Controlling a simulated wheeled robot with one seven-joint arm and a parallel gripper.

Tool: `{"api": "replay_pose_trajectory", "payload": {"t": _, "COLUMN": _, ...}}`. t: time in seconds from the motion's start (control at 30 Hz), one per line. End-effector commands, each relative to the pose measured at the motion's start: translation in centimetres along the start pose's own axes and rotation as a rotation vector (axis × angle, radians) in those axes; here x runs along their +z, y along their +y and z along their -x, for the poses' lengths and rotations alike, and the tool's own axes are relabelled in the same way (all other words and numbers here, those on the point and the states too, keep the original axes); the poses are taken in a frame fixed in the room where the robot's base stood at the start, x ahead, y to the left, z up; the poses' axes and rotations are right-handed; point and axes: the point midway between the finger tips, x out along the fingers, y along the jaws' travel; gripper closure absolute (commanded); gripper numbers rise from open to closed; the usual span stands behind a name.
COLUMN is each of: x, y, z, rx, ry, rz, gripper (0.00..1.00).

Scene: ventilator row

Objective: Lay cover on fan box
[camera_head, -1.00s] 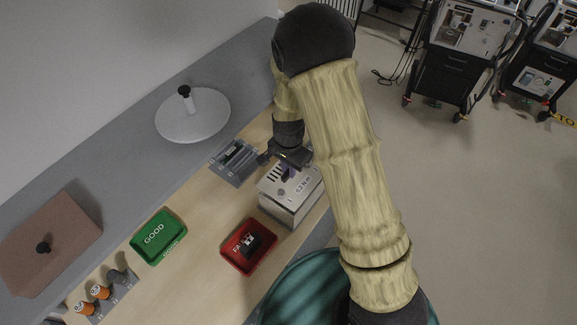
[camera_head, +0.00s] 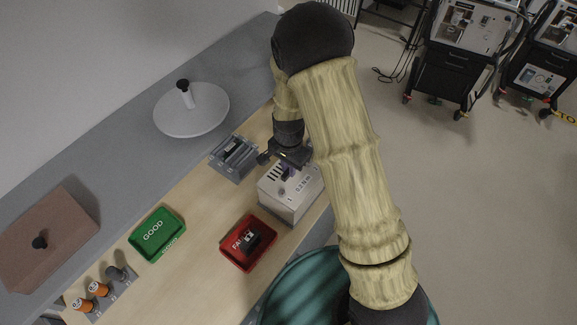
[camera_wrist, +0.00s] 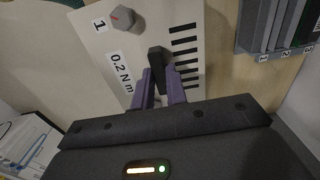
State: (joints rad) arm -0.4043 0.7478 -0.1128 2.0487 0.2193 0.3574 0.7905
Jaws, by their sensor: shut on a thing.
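The cover (camera_head: 305,183) is a pale plate with dark slots, a "0.2 N m" label and a black upright handle. It is at the top of the white fan box (camera_head: 286,208); a small gap between them cannot be ruled out. My gripper (camera_head: 287,173) is above the cover and shut on its handle. In the wrist view the purple fingers (camera_wrist: 162,88) close on the black handle (camera_wrist: 157,62), between the slots and the label on the cover (camera_wrist: 140,45). A grey hex knob (camera_wrist: 122,18) sits near a "1" mark. The box under the cover is mostly hidden there.
A grey slotted rack (camera_head: 233,158) stands just left of the box. A red FAIL tray (camera_head: 232,257) holding a dark part and a green GOOD tray (camera_head: 157,234) lie nearer. A white disc (camera_head: 205,112) and a brown block (camera_head: 62,220), both with black knobs, are on the grey ledge.

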Motion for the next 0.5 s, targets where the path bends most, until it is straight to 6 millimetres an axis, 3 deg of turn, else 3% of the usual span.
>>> {"api": "replay_pose_trajectory", "payload": {"t": 0.5, "x": -0.04, "y": -0.02, "z": -0.7, "rx": -0.001, "ry": 0.0, "rz": 0.0, "gripper": 1.0}}
